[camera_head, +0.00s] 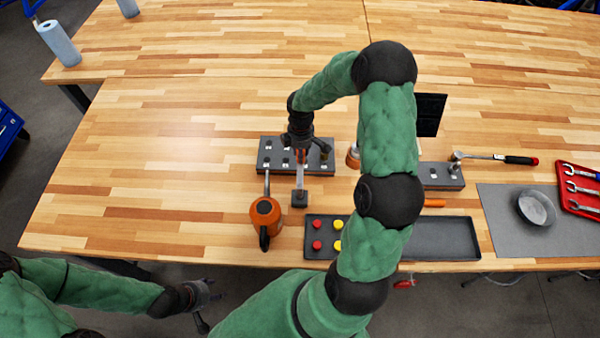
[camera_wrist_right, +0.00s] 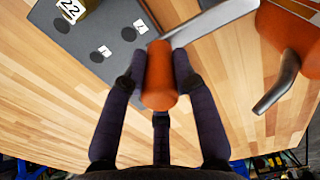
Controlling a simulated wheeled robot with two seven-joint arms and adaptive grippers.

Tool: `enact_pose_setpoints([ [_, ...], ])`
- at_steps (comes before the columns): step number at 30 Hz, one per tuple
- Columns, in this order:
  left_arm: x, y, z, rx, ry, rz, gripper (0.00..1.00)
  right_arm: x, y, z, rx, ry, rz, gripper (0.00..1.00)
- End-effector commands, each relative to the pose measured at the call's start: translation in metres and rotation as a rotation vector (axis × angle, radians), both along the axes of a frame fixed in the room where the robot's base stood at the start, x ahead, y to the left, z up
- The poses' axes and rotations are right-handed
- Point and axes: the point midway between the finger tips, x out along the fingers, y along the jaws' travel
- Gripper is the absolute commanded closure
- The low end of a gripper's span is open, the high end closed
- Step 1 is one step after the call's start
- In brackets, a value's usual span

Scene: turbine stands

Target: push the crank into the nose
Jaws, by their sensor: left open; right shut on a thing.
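My right gripper (camera_head: 302,152) is shut on the orange handle of the crank (camera_wrist_right: 159,80), above the front edge of a dark numbered board. The crank's pale flat arm (camera_head: 300,176) reaches toward the near side and ends at a small dark block (camera_head: 299,199); I cannot tell whether this block belongs to the crank. The wrist view shows the same arm running to the upper right, its far end out of frame. I cannot clearly identify the nose. My left gripper (camera_head: 205,293) is open and empty, off the table's near edge.
An orange can with a spout (camera_head: 265,212) stands close left of the crank. The numbered board (camera_head: 268,160) lies behind it. A dark tray (camera_head: 450,238) with red and yellow pieces is to the right. My right arm hides part of an orange item (camera_head: 352,157).

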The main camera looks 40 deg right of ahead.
Motion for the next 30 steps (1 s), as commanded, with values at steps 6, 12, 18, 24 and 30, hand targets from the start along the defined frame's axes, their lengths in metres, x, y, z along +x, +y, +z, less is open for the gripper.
enact_pose_setpoints([
  [6,0.000,0.000,0.003,0.000,0.000,0.000,0.48,0.000,0.000,0.004,-0.001,-0.001,0.000,1.00],
  [12,0.000,0.000,0.006,0.000,0.000,0.000,0.48,0.000,0.000,0.009,-0.001,-0.001,0.000,1.00],
  [18,0.000,0.000,0.009,0.000,0.000,0.000,0.48,0.000,0.000,0.013,0.000,0.000,0.000,1.00],
  [24,0.000,0.000,0.009,0.000,0.000,0.000,0.48,0.000,0.000,0.013,0.000,0.000,0.000,1.00],
  [30,0.000,0.000,0.013,0.000,0.000,0.000,0.48,0.000,0.000,0.019,-0.001,-0.001,0.000,1.00],
])
